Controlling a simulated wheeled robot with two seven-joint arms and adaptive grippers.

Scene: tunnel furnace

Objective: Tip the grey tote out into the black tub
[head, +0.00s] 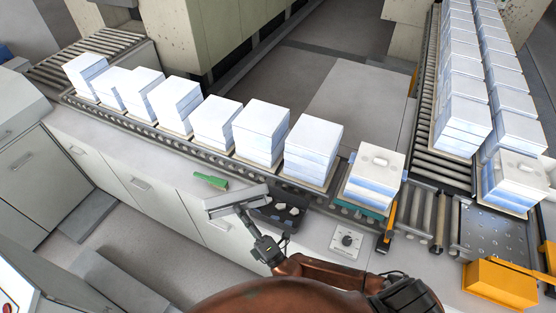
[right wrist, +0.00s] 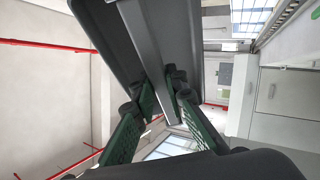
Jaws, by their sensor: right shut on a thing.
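The grey tote (head: 222,203) is up in the air in the head view, tilted on its side above the counter's front edge. My right gripper (head: 243,211) is shut on its wall. In the right wrist view the tote (right wrist: 112,50) fills the upper middle, with the green fingers of my right gripper (right wrist: 165,92) on both sides of its wall. The black tub (head: 292,222) sits on the counter just right of the tote, and the tote overlaps its left side. Several whitish pieces lie in the tub. The tote's inside is hidden in the head view. My left gripper is not in view.
A green object (head: 210,180) lies on the counter behind the tote. A roller conveyor (head: 345,209) with several white stacks runs behind the tub. A control box with a knob (head: 346,241) is to the tub's right. The counter left of the green object is clear.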

